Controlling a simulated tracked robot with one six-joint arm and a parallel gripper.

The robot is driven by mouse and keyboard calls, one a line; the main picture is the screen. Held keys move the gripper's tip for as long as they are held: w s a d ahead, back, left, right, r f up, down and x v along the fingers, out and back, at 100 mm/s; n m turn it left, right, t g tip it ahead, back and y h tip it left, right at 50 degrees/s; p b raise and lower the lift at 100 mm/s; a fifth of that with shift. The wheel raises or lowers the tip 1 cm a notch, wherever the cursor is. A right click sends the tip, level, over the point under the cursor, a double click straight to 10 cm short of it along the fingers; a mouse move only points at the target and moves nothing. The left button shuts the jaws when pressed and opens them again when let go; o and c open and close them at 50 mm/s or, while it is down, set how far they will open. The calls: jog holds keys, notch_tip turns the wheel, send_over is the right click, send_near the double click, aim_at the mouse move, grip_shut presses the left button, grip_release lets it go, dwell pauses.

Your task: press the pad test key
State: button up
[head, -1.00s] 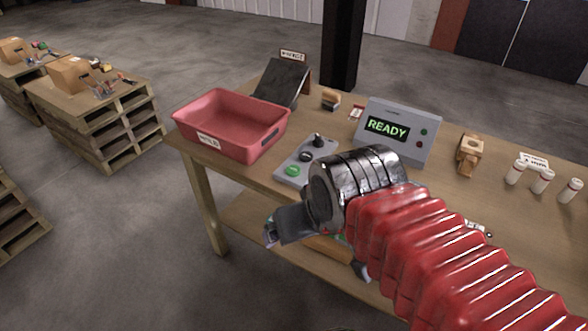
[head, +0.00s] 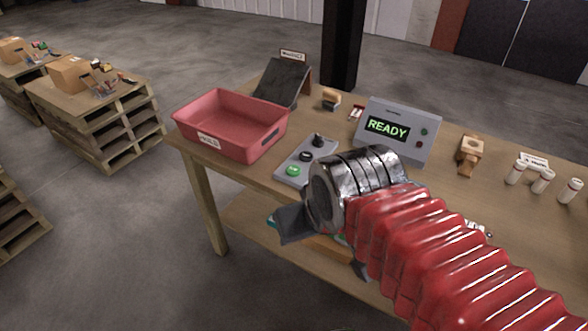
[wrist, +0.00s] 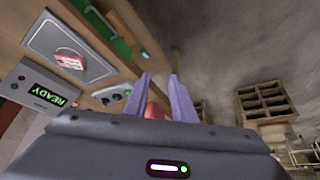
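A grey control panel (head: 291,178) lies on the bench with a green key (head: 293,171), a black key (head: 306,156) and a black knob (head: 318,140). I cannot read which key is the pad test key. The grey detector unit (head: 400,133) behind shows READY in green. My gripper (head: 320,246) is low at the bench's front edge, nearer than the panel and apart from it. The wrist view shows its two fingers (wrist: 164,95) spread, with nothing held. The panel's keys show there left of the fingers (wrist: 114,96). My arm hides part of the bench.
A red tray (head: 240,152) stands left of the panel. A dark sloped stand (head: 282,82), a wooden block holder (head: 469,154) and several white vials (head: 543,181) stand on the bench. A grey pad (wrist: 60,38) with a red-and-white item shows in the wrist view. Loaded pallets (head: 105,125) stand left.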

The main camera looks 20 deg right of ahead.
grip_shut()
dwell(0.6)
